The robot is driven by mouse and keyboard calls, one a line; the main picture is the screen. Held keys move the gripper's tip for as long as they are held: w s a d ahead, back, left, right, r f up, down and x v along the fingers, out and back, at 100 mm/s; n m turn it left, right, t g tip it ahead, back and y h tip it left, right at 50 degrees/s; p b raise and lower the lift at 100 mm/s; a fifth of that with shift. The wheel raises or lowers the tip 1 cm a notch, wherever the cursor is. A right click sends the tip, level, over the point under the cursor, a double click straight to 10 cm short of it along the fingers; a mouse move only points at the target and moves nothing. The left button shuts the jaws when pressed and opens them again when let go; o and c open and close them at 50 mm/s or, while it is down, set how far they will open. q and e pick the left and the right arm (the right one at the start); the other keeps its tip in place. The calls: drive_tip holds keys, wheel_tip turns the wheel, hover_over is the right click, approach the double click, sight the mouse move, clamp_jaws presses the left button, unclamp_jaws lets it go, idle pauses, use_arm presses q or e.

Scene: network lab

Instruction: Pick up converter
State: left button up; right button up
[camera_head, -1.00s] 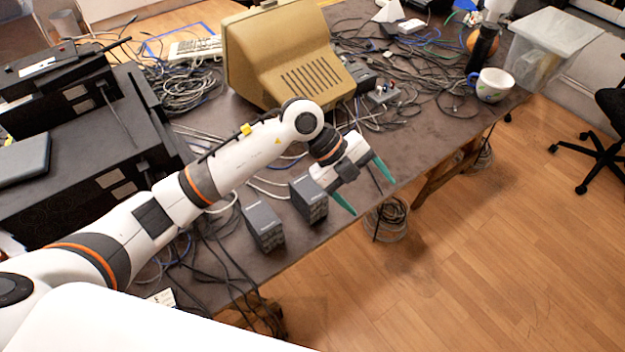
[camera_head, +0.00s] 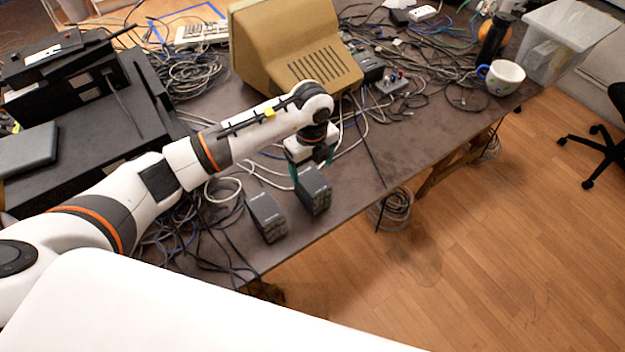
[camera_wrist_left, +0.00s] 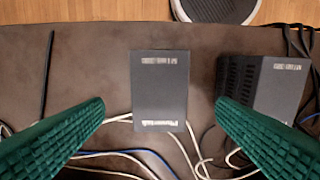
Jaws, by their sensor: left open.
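Two dark grey box-shaped converters stand side by side near the table's front edge. The right-hand converter (camera_head: 314,192) is below my left gripper (camera_head: 311,170). The left-hand converter (camera_head: 266,217) stands a short way to its left. My left gripper points down with its green fingers open and empty. In the left wrist view one converter (camera_wrist_left: 159,88) shows centred in the gap between the fingers, with pale lettering on its top. The other converter (camera_wrist_left: 270,84) shows at the right, partly behind the right finger. My right gripper is out of view.
A beige monitor (camera_head: 290,50) stands behind my left arm. Black equipment boxes (camera_head: 90,135) fill the left of the table (camera_head: 420,140). Loose cables lie behind and beside the converters. A cup (camera_head: 503,78) and a clear bin (camera_head: 565,40) are at the right.

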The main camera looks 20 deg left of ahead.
sight(313, 179)
use_arm(q)
drive_tip(key=shift+d+f+p, duration=0.1)
drive_tip(key=shift+f+p, duration=0.45)
drive_tip(key=shift+f, duration=1.7)
drive_tip(key=shift+c, duration=0.3)
drive_tip(key=c, duration=1.2)
